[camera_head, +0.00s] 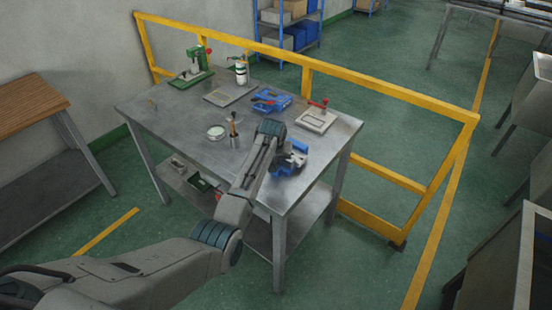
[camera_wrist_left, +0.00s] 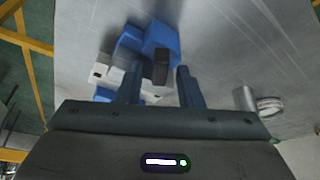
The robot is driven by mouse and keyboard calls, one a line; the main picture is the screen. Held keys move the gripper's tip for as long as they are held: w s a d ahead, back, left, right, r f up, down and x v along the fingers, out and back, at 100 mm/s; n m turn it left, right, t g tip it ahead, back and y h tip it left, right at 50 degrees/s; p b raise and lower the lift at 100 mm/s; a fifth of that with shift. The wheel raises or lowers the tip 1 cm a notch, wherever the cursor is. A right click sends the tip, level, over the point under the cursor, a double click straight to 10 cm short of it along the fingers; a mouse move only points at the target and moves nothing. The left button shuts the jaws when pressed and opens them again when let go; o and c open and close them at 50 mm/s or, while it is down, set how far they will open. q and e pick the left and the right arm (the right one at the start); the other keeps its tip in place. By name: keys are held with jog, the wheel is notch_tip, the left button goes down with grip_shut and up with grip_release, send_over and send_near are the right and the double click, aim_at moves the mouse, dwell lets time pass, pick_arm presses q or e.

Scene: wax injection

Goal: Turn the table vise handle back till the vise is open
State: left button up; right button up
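The blue table vise (camera_head: 287,168) stands at the near right corner of the metal table, partly hidden by my left arm. In the left wrist view the vise (camera_wrist_left: 160,38) shows as blue blocks with pale grey parts to the left. A dark block (camera_wrist_left: 161,67), which looks like part of the handle, lies between the fingertips of my left gripper (camera_wrist_left: 160,78). The two fingers are spread, with gaps visible beside the dark block. The jaw gap cannot be made out. My right gripper is in neither view.
The metal table (camera_head: 165,125) also bears a green press (camera_head: 193,70), a blue tool tray (camera_head: 270,100), a board with a red-handled clamp (camera_head: 317,117), a round dish (camera_head: 216,132) and a brush cup (camera_head: 234,140). A yellow rail (camera_head: 390,88) runs behind it.

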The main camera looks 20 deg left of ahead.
pick_arm(q)
grip_shut()
jog(key=shift+n, duration=0.3)
jog(key=shift+d+n+y, duration=0.1)
jog(key=shift+n+y, duration=0.4)
jog(key=shift+n, duration=0.5)
jog(key=n+y, duration=0.1)
jog(key=n, duration=0.1)
jog(key=shift+f+n+g, duration=0.1)
jog(key=shift+n+g, duration=0.3)
jog(key=n+y+b, duration=0.1)
jog(key=n+b, duration=0.1)
jog(key=n, duration=0.1)
jog(key=shift+w+d+f+g, duration=0.1)
jog(key=shift+w+g, duration=0.05)
jog(key=shift+g, duration=0.25)
jog(key=shift+n+g+y+b, duration=0.4)
jog(key=shift+n+g+b, duration=0.2)
jog(key=shift+n+b, duration=1.1)
jog(key=shift+n, duration=0.3)
jog(key=shift+r, duration=0.2)
